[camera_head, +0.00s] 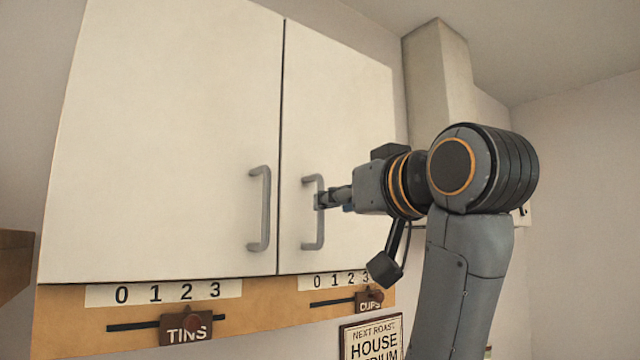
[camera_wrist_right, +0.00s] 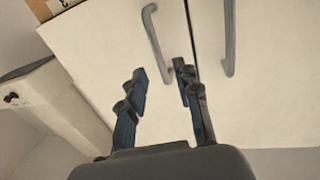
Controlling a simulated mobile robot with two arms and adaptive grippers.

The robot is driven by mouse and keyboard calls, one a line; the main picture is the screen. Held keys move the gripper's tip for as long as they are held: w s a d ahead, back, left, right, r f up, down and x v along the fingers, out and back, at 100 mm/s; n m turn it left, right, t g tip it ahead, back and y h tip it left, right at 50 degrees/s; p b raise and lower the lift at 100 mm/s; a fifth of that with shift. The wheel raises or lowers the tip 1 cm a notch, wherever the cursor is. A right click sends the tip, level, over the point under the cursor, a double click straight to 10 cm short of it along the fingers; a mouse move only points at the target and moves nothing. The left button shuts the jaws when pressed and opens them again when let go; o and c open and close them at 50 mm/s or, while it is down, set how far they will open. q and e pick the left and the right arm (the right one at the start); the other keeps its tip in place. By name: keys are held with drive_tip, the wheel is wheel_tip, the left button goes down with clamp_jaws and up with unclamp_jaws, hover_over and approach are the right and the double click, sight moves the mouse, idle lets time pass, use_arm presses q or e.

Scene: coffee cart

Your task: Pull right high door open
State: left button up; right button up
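The right high door (camera_head: 340,110) is a cream cabinet door, shut flush beside the left door. Its grey vertical bar handle (camera_head: 320,235) sits near the seam; it also shows in the wrist view (camera_wrist_right: 154,38). My right gripper (camera_head: 322,200) reaches the handle from the right in the head view. In the wrist view the right gripper's (camera_wrist_right: 162,80) two fingers are apart, with the handle's end between them in the picture. Whether they touch the handle I cannot tell. My left gripper is in neither view.
The left door (camera_head: 170,130) is shut, with its own handle (camera_head: 260,210) close to the seam. Below the doors runs a wooden strip with a TINS slider (camera_head: 186,328) and a CUPS slider (camera_head: 369,301). A sign (camera_head: 373,338) hangs beneath. A boxy column (camera_head: 437,80) stands right of the cabinet.

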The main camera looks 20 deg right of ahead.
sight(320, 237)
drive_tip(key=w, duration=0.2)
drive_tip(key=w+p, duration=0.1)
drive_tip(key=w, duration=0.1)
drive_tip(key=w+a+p, duration=0.1)
drive_tip(key=w, duration=0.1)
drive_tip(key=shift+w+f, duration=0.1)
drive_tip(key=shift+w, duration=0.25)
clamp_jaws()
